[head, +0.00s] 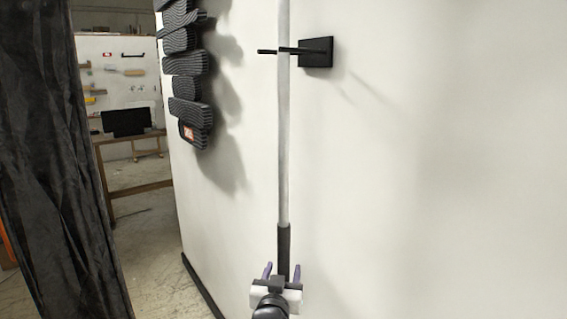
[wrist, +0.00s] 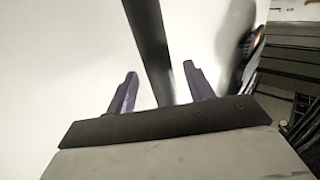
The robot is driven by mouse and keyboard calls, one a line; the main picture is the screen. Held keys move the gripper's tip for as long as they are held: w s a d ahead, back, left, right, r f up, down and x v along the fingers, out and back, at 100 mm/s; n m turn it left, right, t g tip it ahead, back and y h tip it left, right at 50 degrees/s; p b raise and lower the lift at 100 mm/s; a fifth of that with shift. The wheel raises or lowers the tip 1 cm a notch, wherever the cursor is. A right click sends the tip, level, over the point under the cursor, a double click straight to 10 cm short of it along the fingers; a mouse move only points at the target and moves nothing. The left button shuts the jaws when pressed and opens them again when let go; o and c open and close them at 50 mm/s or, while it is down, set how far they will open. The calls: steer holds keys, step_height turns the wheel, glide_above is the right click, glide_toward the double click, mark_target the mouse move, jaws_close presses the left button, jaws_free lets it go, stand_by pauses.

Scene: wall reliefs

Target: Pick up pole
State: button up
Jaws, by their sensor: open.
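The pole (head: 284,150) is a long, thin, light grey rod with a black lower section. It stands upright close to the white wall and passes by a black wall bracket (head: 316,52) near the top of the head view. My gripper (head: 282,270) is at the black lower section, with its two purple fingers apart. In the wrist view the black section of the pole (wrist: 150,45) runs down between the open fingers of my gripper (wrist: 158,85), with a gap on each side. The pole's lower end is hidden behind my gripper.
A stack of dark ridged relief pieces (head: 188,75) hangs on the wall left of the pole. A black curtain (head: 55,160) hangs at the far left. Beyond the wall's edge is a room with a wooden table (head: 130,137) and a dark screen.

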steer(key=shift+w+d, duration=0.15)
steer(key=shift+w, duration=0.9)
jaws_close()
